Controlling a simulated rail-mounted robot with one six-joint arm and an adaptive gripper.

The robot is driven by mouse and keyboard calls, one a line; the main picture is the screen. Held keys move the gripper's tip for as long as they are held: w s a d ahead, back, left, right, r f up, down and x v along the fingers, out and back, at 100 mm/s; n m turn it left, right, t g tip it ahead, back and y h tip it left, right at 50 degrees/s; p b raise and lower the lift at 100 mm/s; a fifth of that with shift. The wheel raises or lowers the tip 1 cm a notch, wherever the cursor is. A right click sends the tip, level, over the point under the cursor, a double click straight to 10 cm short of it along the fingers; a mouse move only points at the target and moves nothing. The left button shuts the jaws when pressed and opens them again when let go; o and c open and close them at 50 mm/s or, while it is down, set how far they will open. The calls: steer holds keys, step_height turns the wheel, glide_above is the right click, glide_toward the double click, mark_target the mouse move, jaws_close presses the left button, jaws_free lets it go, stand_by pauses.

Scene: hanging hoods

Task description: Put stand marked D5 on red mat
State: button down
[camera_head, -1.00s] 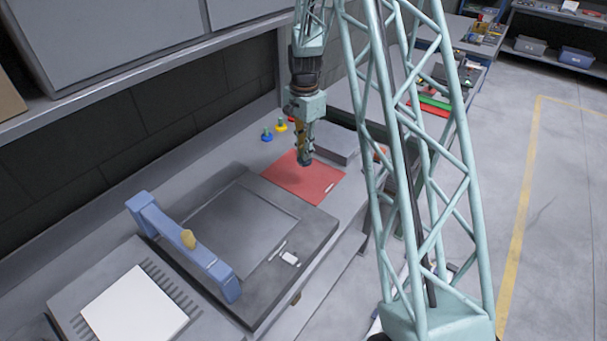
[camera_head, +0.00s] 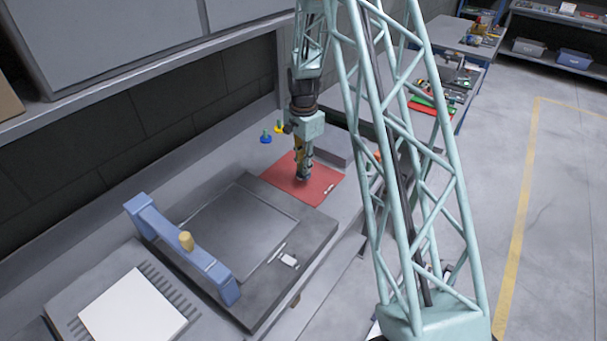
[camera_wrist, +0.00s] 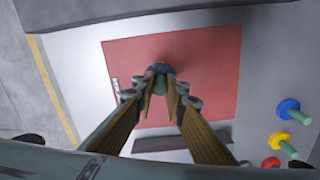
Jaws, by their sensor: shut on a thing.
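The red mat (camera_head: 325,188) lies flat on the bench beyond the dark slab, and it fills the middle of the wrist view (camera_wrist: 215,60). My gripper (camera_head: 303,171) is over the mat, pointing down. In the wrist view my gripper (camera_wrist: 160,92) is shut on a small stand (camera_wrist: 159,69) with a grey-green rounded end. The fingers hide most of the stand, and no D5 marking can be read. The stand is over the mat's area; whether it touches the mat I cannot tell.
Blue (camera_wrist: 288,107), yellow (camera_wrist: 279,140) and red (camera_wrist: 270,163) stands are beside the mat. A dark slab (camera_head: 240,225) with a blue bridge-like frame (camera_head: 160,222) is in front. A grey box (camera_head: 334,146) stands behind the mat. Much of the mat's surface is bare.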

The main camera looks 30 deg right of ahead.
steer(key=shift+f, duration=1.8)
steer(key=shift+f, duration=0.15)
steer(key=c, duration=2.6)
jaws_free()
steer(key=shift+c, duration=0.2)
steer(key=shift+r, duration=6.15)
